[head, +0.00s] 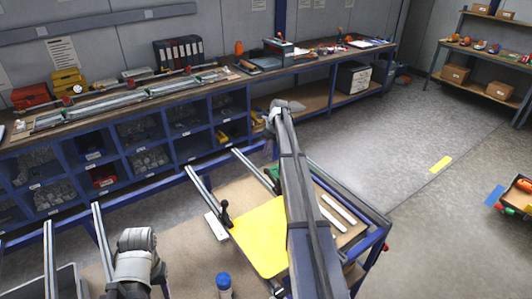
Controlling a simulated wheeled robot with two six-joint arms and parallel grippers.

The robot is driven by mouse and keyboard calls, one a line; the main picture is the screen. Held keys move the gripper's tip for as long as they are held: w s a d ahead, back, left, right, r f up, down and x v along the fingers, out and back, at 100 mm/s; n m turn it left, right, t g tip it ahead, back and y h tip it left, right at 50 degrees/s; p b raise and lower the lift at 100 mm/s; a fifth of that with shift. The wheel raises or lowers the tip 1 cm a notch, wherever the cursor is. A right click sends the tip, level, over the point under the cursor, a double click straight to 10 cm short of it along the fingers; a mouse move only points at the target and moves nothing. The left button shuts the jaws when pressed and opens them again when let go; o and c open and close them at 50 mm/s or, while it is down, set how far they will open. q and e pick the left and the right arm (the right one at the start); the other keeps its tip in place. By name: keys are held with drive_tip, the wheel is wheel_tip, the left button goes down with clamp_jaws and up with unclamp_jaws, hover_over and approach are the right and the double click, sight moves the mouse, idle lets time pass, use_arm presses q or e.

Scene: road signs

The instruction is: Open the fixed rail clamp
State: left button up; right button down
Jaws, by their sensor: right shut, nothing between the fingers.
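A yellow sign plate (262,235) with rounded corners lies on a blue-framed work table, between metal rails (212,199). A small black clamp (226,214) stands upright at the plate's left edge, by the left rail. A green part (272,173) shows beside my right arm near the far rail; the arm partly hides it. I cannot tell from here whether the clamp is open. My right arm crosses over the table, and its gripper (270,130) is shut and empty beyond the table's far edge, apart from the clamp. Grey parts of my left arm show at lower left; its fingers do not show.
A long bench (128,108) with bins below runs along the wall. A white bottle with a blue cap (223,283) stands in front of the plate. Pale strips (343,208) lie right of my arm. The floor (395,130) at right is clear around a yellow mark.

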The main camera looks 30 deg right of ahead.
use_arm(q)
wheel_tip(320, 180, up, 6)
drive_tip(key=p, duration=0.5)
drive_tip(key=shift+d+r, duration=0.15)
use_arm(e)
drive_tip(key=w+d+r, duration=0.1)
drive_tip(key=w+r, duration=0.2)
drive_tip(key=r, duration=0.3)
drive_tip(key=shift+w, duration=0.4)
use_arm(q)
drive_tip(key=shift+s, duration=0.1)
use_arm(e)
drive_tip(key=shift+d, duration=0.1)
